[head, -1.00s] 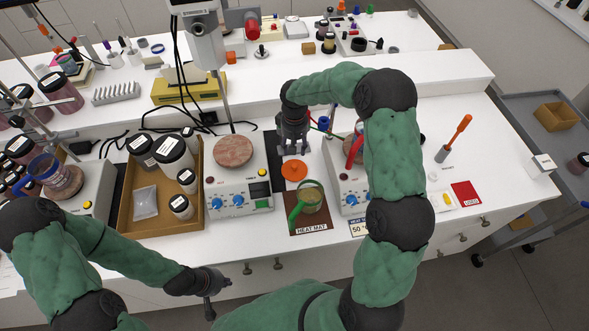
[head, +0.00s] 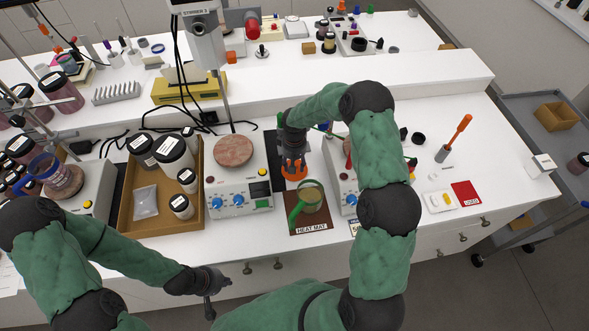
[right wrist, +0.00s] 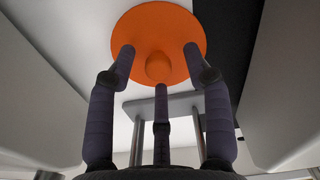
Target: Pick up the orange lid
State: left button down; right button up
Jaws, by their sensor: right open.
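The orange lid (head: 295,174) lies on the white bench between two hotplate stirrers, just behind the heat mat. In the right wrist view the lid (right wrist: 178,28) shows as a round disc with a knob at its middle. My right gripper (head: 294,163) is right over the lid, pointing down. In the right wrist view its open fingers (right wrist: 160,68) are spread around the knob; I cannot tell whether they touch the lid. My left gripper (head: 212,284) is low at the front, off the bench edge; whether it is open is unclear.
A beaker with a green handle (head: 309,196) stands on the brown heat mat (head: 308,226), close in front of the lid. A hotplate stirrer (head: 239,191) stands to the left, another (head: 338,176) to the right, partly behind my right arm. A tray of jars (head: 126,213) is further left.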

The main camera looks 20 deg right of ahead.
jog(key=shift+f, duration=0.25)
grip_shut()
jog(key=shift+r, duration=0.55)
notch_tip(320, 180, up, 2)
jog(key=shift+r, duration=0.15)
jog(key=s+a+r, duration=0.8)
jog(key=s+r, duration=0.2)
jog(key=s, duration=0.1)
jog(key=s+d+r+n+p, duration=0.2)
jog(key=s+d+r+n, duration=0.2)
jog(key=d+n, duration=0.1)
jog(key=shift+s+d+n, duration=0.25)
jog(key=shift+d+n, duration=0.15)
jog(key=shift+d, duration=0.45)
